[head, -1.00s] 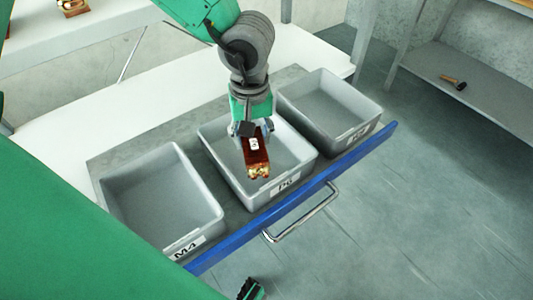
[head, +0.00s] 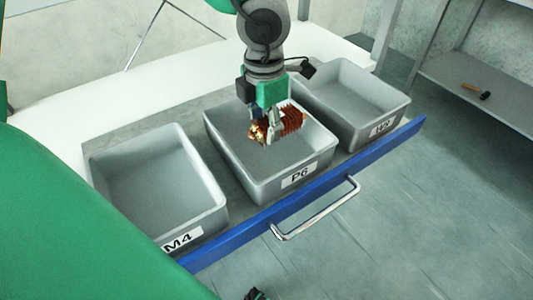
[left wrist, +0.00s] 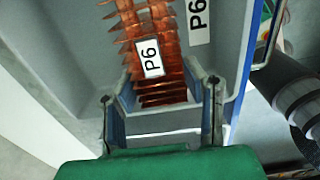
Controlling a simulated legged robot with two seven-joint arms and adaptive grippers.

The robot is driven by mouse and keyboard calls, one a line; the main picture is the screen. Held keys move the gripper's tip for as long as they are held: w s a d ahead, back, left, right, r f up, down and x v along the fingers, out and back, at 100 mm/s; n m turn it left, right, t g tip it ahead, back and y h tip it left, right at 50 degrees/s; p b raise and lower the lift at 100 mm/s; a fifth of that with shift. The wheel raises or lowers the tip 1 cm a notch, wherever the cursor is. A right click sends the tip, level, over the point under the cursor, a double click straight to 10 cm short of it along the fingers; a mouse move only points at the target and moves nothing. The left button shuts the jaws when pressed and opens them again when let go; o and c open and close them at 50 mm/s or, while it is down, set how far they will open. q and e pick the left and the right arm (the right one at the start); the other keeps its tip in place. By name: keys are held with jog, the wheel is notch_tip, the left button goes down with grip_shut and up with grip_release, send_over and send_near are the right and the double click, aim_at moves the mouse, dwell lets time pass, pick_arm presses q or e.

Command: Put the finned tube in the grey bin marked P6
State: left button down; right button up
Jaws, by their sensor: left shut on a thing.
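The finned tube (head: 292,121) is copper-coloured with close fins and brassy ends. My left gripper (head: 270,129) is shut on it and holds it over the middle grey bin (head: 262,181), whose front label reads P6. The tube lies roughly level, inside the bin's outline as the head view shows it; its exact height over the floor is hard to tell. In the left wrist view the tube (left wrist: 166,38) carries a white P6 tag and sits between the fingers (left wrist: 160,90), with the bin's P6 label beside it.
Grey bin M4 (head: 216,213) stands to the left and another grey bin (head: 398,112) to the right, its label hard to read. All sit in a drawer with a blue front (head: 240,238) and a metal handle (head: 322,214). A shelf (head: 440,70) at right holds a small dark-headed tool (head: 476,90).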

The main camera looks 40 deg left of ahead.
aim_at(262, 120)
pick_arm(q)
jog(key=f+b, duration=0.1)
jog(key=f, duration=0.1)
jog(key=f+b, duration=0.1)
jog(key=f, duration=0.2)
jog(key=f+b, duration=0.1)
jog(key=f, duration=0.2)
jog(key=shift+a, duration=0.3)
jog(key=shift+d+f, duration=0.1)
jog(key=shift+f, duration=0.05)
jog(key=shift+d, duration=0.1)
jog(key=c, duration=1)
grip_release()
jog(key=shift+a, duration=0.25)
jog(key=shift+o, duration=0.2)
notch_tip(262, 120, up, 12)
jog(key=p, duration=0.4)
jog(key=shift+p, duration=0.4)
